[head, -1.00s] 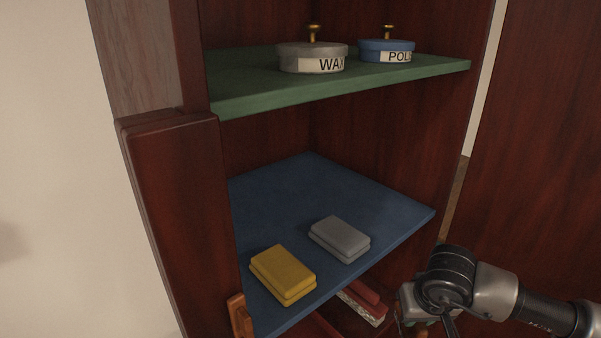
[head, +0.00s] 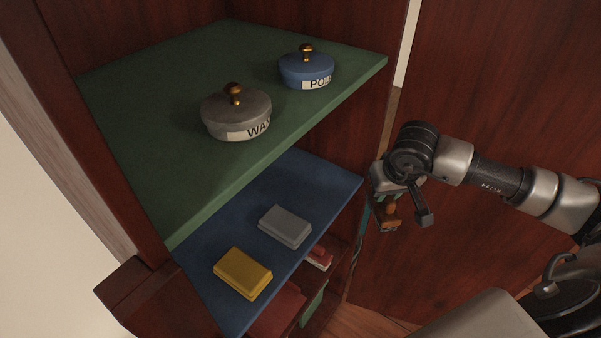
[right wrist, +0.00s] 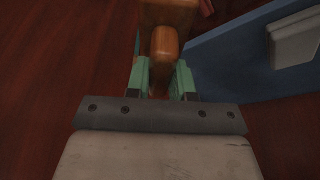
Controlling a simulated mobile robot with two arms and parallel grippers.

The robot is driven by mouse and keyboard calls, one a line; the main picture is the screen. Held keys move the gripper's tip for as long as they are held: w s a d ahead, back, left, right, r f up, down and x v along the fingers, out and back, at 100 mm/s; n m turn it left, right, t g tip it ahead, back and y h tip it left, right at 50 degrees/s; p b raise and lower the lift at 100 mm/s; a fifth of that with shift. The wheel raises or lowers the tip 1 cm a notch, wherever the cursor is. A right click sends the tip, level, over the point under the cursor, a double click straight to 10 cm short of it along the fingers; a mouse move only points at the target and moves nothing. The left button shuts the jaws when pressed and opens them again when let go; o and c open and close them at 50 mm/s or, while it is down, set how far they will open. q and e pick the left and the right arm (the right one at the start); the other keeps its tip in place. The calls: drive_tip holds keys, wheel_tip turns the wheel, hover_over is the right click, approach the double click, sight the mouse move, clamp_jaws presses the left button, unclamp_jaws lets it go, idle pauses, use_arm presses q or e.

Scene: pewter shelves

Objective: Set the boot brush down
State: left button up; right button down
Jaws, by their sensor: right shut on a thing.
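The boot brush (head: 392,218) has a brown wooden handle. My right gripper (head: 385,205) is shut on it, in the air outside the cabinet, just right of the blue shelf (head: 305,175). In the right wrist view the brush's rounded wooden handle (right wrist: 165,45) sits between the green fingers of the gripper (right wrist: 164,78). The bristles cannot be made out. The blue shelf also shows at the right of that view (right wrist: 235,60). My left gripper is not in view.
A yellow block (head: 243,272) and a grey block (head: 285,227) lie on the blue shelf. Bare blue surface lies behind them. The green shelf (head: 180,120) above holds a grey wax tin (head: 236,115) and a blue polish tin (head: 306,70). Red items lie lower down.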

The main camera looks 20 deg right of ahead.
drive_tip(key=w+a+p, duration=0.2)
drive_tip(key=w+a, duration=0.1)
drive_tip(key=w, duration=0.1)
drive_tip(key=w+a+f+p, duration=0.1)
drive_tip(key=w+a, duration=0.1)
drive_tip(key=w, duration=0.3)
drive_tip(key=w+a+f+p, duration=0.1)
drive_tip(key=w+a+p, duration=0.1)
drive_tip(key=w, duration=0.3)
drive_tip(key=shift+w+a+f+p, duration=0.1)
drive_tip(key=shift+a+f+p, duration=0.05)
drive_tip(key=shift+a, duration=0.25)
drive_tip(key=shift+a+f+p, duration=0.1)
drive_tip(key=shift+a+p, duration=0.05)
drive_tip(key=shift+a, duration=0.25)
drive_tip(key=shift+f, duration=0.5)
drive_tip(key=shift+d, duration=0.1)
drive_tip(key=shift+f, duration=0.1)
drive_tip(key=c, duration=1)
unclamp_jaws()
